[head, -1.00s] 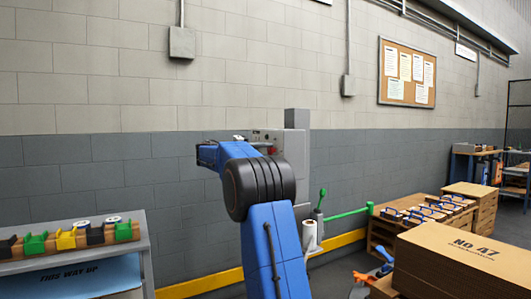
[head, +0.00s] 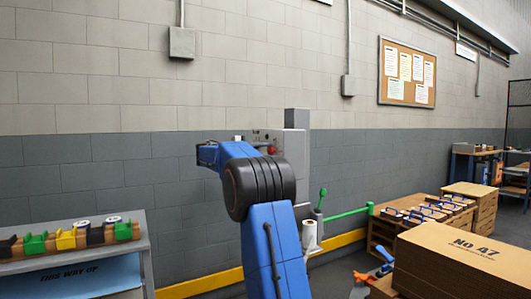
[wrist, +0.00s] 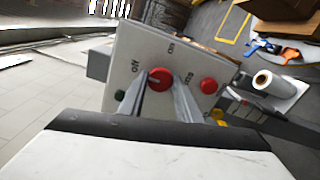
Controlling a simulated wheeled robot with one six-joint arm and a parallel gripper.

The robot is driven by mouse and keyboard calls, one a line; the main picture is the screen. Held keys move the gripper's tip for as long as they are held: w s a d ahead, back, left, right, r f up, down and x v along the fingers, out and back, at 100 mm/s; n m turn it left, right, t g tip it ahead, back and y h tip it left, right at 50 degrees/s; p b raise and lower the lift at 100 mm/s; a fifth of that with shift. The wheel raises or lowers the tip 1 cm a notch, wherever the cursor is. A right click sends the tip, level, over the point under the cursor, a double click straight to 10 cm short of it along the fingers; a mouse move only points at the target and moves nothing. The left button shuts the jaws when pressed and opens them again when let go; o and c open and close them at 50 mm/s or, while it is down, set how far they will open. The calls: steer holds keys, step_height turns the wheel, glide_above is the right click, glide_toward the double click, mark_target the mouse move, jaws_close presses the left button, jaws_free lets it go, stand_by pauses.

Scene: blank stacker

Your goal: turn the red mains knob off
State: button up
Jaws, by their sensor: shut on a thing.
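The red mains knob (wrist: 160,77) sits on the pale face of a control panel (wrist: 135,48) in the wrist view. The word "off" is printed to its left and "on" above it. A thin pale mark shows on the knob, but its exact heading is hard to read. My gripper (wrist: 159,84) is shut on the knob, with one finger on either side of it.
A second red button (wrist: 208,86) is right of the knob and a green one (wrist: 119,95) is at the left, near my fingers. A green lever (head: 322,194) and a paper roll (head: 310,235) are below the box. A carton (head: 465,250) stands at the right.

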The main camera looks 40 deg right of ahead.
steer(key=o, duration=1.1)
steer(key=shift+c, duration=0.2)
steer(key=v, duration=1.7)
steer(key=shift+a, duration=0.25)
steer(key=shift+f, duration=0.1)
